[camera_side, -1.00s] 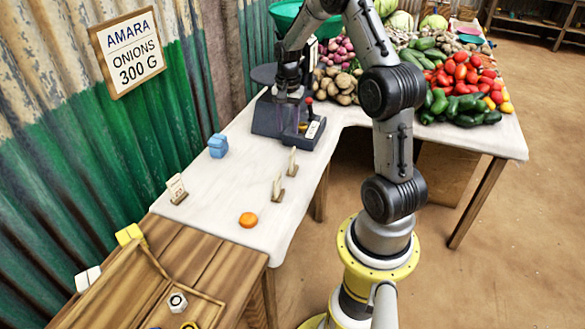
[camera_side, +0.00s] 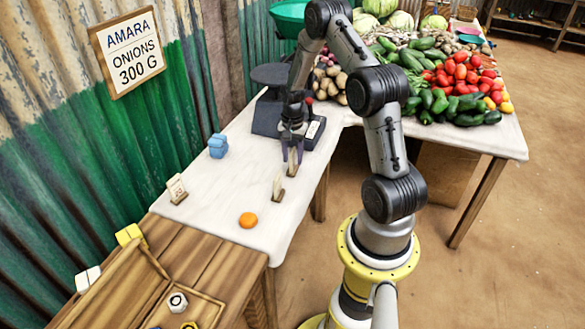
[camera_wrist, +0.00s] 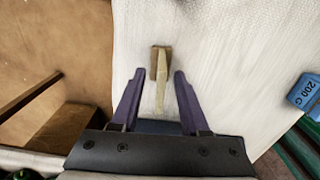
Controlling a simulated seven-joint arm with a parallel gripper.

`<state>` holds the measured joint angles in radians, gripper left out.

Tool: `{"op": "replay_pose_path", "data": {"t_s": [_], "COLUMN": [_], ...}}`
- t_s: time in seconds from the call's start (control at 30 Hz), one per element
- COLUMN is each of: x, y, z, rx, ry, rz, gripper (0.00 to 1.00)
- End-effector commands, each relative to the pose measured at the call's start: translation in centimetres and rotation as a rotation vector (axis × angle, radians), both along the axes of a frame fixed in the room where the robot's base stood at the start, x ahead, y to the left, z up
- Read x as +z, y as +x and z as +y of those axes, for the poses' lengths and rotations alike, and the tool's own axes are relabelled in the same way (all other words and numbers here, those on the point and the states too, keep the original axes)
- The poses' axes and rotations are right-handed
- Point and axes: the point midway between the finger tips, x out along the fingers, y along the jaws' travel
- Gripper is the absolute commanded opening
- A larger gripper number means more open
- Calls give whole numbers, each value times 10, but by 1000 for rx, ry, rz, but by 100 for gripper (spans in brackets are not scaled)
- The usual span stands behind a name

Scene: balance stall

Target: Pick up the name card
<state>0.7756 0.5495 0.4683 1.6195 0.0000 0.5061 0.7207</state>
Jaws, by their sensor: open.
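Several small pale cards stand in wooden bases on the white table; I cannot tell which is the name card. My gripper (camera_side: 292,152) is open, pointing down over the card nearest the scale (camera_side: 292,160). In the wrist view, that card (camera_wrist: 161,87) stands on its wooden base (camera_wrist: 154,63), with the open fingers (camera_wrist: 159,78) on either side of it and not touching it. A second card (camera_side: 277,186) stands just in front, and a third card (camera_side: 176,187) stands at the table's left side.
The dark scale (camera_side: 268,118) stands behind my gripper. A blue weight (camera_side: 218,146), marked 200 G in the wrist view (camera_wrist: 305,90), is to the left. An orange disc (camera_side: 248,219) lies nearer the front. The table's middle is clear.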

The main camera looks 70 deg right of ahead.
Motion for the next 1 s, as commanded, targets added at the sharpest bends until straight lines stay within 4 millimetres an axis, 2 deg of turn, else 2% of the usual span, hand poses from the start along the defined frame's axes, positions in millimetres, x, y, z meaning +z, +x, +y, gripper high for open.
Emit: {"op": "replay_pose_path", "data": {"t_s": [0.1,0.2,0.43,0.47,0.7,1.0], "x": [-15,-21,-22,-22,-22,-22], "y": [0,1,1,1,1,1], "z": [0,-1,-1,-1,-1,-1], "rx": [0,0,0,0,0,0], "ry": [0,-1,-2,-2,-2,-2], "rz": [0,-1,-2,-1,-1,-2], "gripper": [45,45,45,41,0,0]}}
